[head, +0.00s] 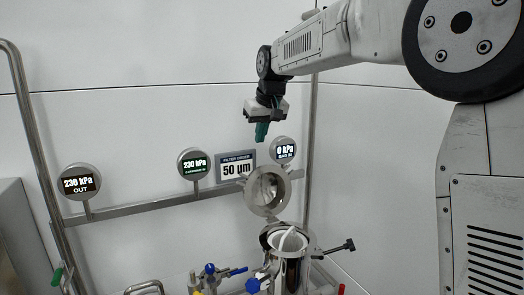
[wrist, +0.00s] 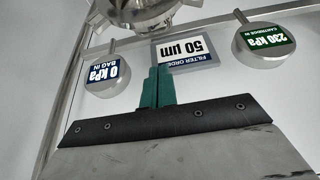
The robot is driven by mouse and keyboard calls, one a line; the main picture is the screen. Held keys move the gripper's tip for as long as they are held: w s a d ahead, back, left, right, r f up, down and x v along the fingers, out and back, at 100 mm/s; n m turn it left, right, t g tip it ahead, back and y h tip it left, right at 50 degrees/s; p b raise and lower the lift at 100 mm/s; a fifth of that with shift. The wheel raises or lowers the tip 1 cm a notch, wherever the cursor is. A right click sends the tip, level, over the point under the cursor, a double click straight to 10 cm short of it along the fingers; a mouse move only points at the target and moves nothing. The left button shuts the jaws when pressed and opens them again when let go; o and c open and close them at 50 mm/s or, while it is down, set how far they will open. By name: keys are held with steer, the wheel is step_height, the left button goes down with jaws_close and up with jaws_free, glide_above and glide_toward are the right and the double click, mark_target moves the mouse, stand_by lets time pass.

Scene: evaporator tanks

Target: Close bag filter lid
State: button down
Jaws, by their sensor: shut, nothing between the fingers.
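The bag filter lid (head: 267,191) is a round steel disc standing open, tilted up behind the bag filter housing (head: 291,270). A white bag rim (head: 287,240) shows in the housing's open mouth. My gripper (head: 261,133) is above the lid and apart from it, with its green fingers pointing down. In the wrist view the green fingers (wrist: 157,86) are together and empty. A steel part with lugs (wrist: 145,10) is cut off at the top of the wrist view; it appears to be part of the lid or housing.
Gauges read 0 kPa (head: 283,150), 230 kPa (head: 194,164) and 230 kPa OUT (head: 80,182). A 50 µm sign (head: 236,167) hangs on the rail (head: 140,211) behind. A black-knobbed bolt (head: 336,248) sticks out right of the housing. Blue-handled valves (head: 211,270) stand at lower left.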

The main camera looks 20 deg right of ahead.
glide_above(260, 180)
steer(key=w, duration=0.3)
step_height(260, 180, down, 8)
steer(key=s, duration=0.3)
steer(key=shift+r, duration=0.15)
steer(key=shift+s+d, duration=0.1)
steer(key=shift+s, duration=0.4)
